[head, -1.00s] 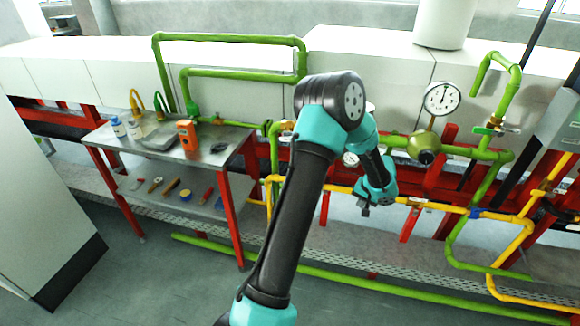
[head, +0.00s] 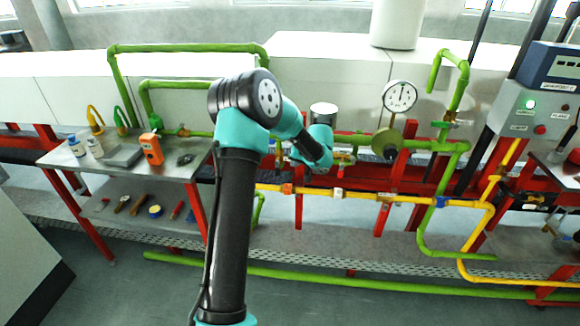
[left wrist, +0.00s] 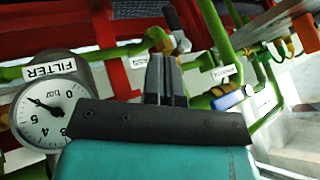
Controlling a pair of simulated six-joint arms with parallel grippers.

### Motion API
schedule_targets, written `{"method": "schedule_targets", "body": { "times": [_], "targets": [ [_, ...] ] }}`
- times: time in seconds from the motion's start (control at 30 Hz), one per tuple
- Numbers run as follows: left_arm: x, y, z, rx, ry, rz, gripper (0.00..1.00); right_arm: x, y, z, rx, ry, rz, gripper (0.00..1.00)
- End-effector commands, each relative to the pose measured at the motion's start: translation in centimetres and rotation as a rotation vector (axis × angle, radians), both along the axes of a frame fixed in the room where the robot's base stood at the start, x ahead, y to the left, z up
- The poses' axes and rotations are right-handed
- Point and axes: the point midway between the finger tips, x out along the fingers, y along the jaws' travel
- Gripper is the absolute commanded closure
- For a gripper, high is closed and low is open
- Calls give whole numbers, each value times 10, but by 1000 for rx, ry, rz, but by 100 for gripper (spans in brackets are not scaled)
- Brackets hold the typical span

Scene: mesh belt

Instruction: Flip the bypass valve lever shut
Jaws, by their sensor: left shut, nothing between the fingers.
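My left gripper (left wrist: 166,78) is shut and empty in the left wrist view, with its fingers pointing up the picture. A dark lever with a pale metal part (left wrist: 178,32) lies just past the fingertips, beside a brass fitting on a green pipe. I cannot tell whether they touch. The small label next to it is unreadable, so I cannot confirm it is the bypass lever. A blue valve handle (left wrist: 230,99) is to the right. In the head view my left gripper (head: 343,160) is at the green pipe, partly hidden by my wrist. My right gripper is not in view.
A round gauge marked FILTER (left wrist: 42,112) is close on the left in the wrist view. A dial gauge (head: 399,96) stands above the green pipes. Yellow pipe (head: 340,196) runs below. A tool table (head: 130,172) is at left, a control box (head: 535,110) at right.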

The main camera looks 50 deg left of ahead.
Motion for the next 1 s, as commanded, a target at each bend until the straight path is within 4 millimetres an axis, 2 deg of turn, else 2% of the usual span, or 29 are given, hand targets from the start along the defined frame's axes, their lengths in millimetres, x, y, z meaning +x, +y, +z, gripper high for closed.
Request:
{"method": "schedule_targets", "body": {
  "times": [0.6, 1.0],
  "targets": [
    [-1, 52, -69, -2, 1, 2, 100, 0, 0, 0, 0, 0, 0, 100],
    [0, 57, -75, -1, 0, 0, 100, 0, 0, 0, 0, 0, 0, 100]
  ]
}}
